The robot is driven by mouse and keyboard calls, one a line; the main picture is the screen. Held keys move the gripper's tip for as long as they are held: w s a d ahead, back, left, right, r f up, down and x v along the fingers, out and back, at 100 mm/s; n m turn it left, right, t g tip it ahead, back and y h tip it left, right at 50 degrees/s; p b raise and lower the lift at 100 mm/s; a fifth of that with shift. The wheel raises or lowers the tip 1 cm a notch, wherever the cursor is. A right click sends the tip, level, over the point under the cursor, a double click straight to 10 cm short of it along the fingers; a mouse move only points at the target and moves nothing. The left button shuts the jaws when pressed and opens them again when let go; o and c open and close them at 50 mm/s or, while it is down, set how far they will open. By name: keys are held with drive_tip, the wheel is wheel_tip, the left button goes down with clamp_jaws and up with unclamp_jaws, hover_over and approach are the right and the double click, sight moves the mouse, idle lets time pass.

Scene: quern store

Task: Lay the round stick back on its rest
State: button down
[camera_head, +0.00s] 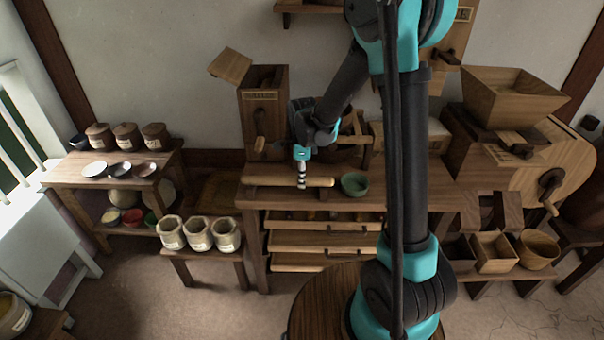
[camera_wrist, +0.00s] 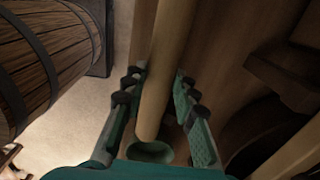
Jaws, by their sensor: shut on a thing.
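The round stick (camera_head: 265,181) is a pale wooden rod lying level, left to right, at the bench's front edge in the head view. My gripper (camera_head: 302,182) comes down over it from above and is shut on it, right of its middle. In the wrist view the stick (camera_wrist: 170,45) runs between the two finger pads of my gripper (camera_wrist: 160,85), its near end above a green bowl (camera_wrist: 150,152). I cannot tell whether the stick touches the bench (camera_head: 420,190).
The green bowl (camera_head: 355,184) stands just right of the stick. A tall wooden box (camera_head: 263,110) with a raised lid stands behind. Open drawers (camera_head: 325,241) jut out below. Three pale pots (camera_head: 199,234) stand lower left. A hopper mill (camera_head: 513,98) is at the right.

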drive_tip(key=shift+f, duration=0.1)
drive_tip(key=c, duration=1.1)
unclamp_jaws()
wheel_tip(320, 180, up, 12)
drive_tip(key=s+d+f+n+t, duration=0.1)
drive_tip(key=s+d+f+n, duration=0.1)
drive_tip(key=s+d+n, duration=0.4)
drive_tip(key=s+d+f+n+t, duration=0.1)
drive_tip(key=s+d+f+n, duration=0.2)
drive_tip(key=s+d+n, duration=0.3)
drive_tip(key=s+d+f+n+t, duration=0.2)
drive_tip(key=s+d+f+n, duration=0.1)
drive_tip(key=s+d+n, duration=0.3)
drive_tip(key=shift+s+d+f, duration=0.15)
drive_tip(key=shift+s+d, duration=0.1)
drive_tip(key=shift+s, duration=0.3)
